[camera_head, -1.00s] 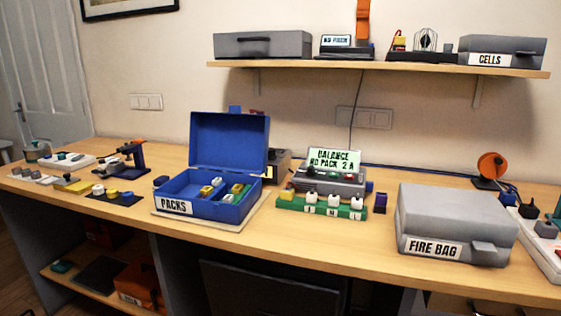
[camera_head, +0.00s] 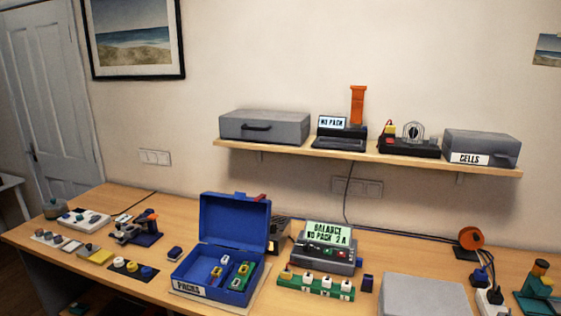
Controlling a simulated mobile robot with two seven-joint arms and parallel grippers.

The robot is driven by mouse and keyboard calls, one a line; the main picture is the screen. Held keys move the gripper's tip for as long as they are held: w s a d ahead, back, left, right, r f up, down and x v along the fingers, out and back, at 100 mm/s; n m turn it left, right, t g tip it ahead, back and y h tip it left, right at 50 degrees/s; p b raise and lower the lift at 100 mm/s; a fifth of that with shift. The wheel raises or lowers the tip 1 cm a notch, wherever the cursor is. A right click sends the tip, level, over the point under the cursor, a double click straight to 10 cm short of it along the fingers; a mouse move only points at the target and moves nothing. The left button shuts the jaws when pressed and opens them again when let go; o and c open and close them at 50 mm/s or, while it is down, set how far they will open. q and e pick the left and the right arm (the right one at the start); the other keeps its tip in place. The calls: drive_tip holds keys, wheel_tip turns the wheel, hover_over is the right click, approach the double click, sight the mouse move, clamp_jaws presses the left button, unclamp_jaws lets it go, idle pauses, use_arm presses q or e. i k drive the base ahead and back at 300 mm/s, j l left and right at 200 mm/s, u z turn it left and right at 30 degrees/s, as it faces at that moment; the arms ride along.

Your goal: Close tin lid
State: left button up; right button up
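Several lidded boxes are in view, and I cannot tell which one the task calls the tin. The blue PACKS box (camera_head: 214,287) stands on the bench with its lid (camera_head: 235,220) raised upright at the back. Small yellow, white and green packs (camera_head: 238,275) lie inside it. A grey box (camera_head: 424,296) at the bottom edge is cut off, and its lid looks shut. The grey CELLS box (camera_head: 481,148) on the shelf is shut. Neither of my grippers shows.
A charger with a lit screen (camera_head: 327,244) stands right of the blue box, behind a green connector board (camera_head: 314,284). The wall shelf (camera_head: 350,162) holds another grey case (camera_head: 264,126). Small parts crowd the bench's left side.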

sight(235, 221)
drive_tip(key=i+j, duration=0.25)
drive_tip(key=j, duration=0.15)
drive_tip(key=i+j+z, duration=0.1)
drive_tip(key=j, duration=0.3)
drive_tip(key=i+j, duration=0.55)
drive_tip(key=j, duration=0.25)
drive_tip(key=i+j+z, duration=0.1)
drive_tip(key=z, duration=1.35)
